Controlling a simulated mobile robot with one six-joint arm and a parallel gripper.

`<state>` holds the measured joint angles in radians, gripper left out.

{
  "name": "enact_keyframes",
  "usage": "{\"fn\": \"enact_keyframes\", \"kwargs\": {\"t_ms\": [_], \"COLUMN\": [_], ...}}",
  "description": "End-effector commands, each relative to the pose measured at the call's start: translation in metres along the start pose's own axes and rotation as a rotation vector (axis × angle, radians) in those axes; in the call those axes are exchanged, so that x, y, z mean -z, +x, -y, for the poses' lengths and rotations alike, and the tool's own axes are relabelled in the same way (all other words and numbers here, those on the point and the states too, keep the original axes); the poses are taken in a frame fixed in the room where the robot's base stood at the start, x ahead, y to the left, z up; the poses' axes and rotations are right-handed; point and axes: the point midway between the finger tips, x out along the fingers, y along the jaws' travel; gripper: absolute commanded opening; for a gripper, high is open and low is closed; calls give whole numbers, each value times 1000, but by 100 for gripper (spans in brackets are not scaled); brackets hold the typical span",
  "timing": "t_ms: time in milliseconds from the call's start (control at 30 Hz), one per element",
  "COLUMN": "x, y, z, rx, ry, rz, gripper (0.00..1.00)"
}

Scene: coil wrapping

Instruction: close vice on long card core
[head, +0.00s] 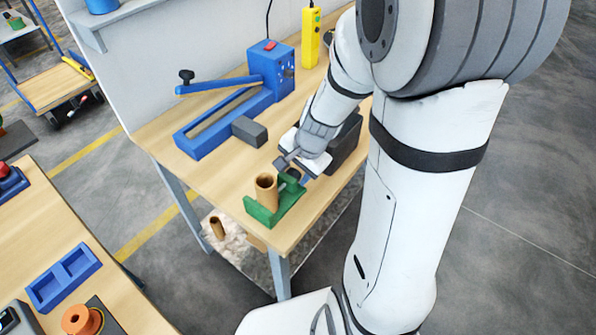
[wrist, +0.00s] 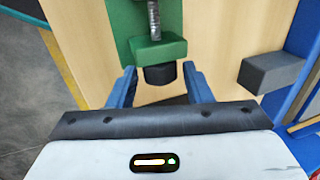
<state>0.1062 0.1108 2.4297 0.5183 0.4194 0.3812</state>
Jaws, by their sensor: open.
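The green vice (head: 262,212) sits on the near end of the wooden workbench. The long card core (head: 266,188), a brown tube, stands upright in it; whether the jaws touch it I cannot tell. In the wrist view the vice's green block (wrist: 158,48), threaded screw (wrist: 154,18) and black knob (wrist: 160,75) show; the core is out of that view. My gripper (head: 291,164) is at the screw end of the vice. Its two blue fingers (wrist: 159,70) are open, one on either side of the black knob, with visible gaps.
A blue machine with a lever (head: 272,70) and a grey block (head: 249,131) stand behind on the bench (head: 200,180). A yellow pendant (head: 310,38) is at the back. Another brown tube (head: 217,228) is on the lower shelf. A second table (head: 100,262) with a blue tray (head: 64,277) is at left.

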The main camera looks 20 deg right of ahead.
Motion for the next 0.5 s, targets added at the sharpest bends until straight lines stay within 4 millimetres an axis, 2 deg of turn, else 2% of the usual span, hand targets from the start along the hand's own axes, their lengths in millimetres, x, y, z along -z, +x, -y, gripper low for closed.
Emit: {"fn": "enact_keyframes", "kwargs": {"t_ms": [33,100,500], "x": [1,1,1], "y": [8,10,10], "z": [-3,-4,-8], "rx": [17,42,192], "ry": [1,3,2], "rz": [-4,-4,-5], "gripper": [45,45,45]}}
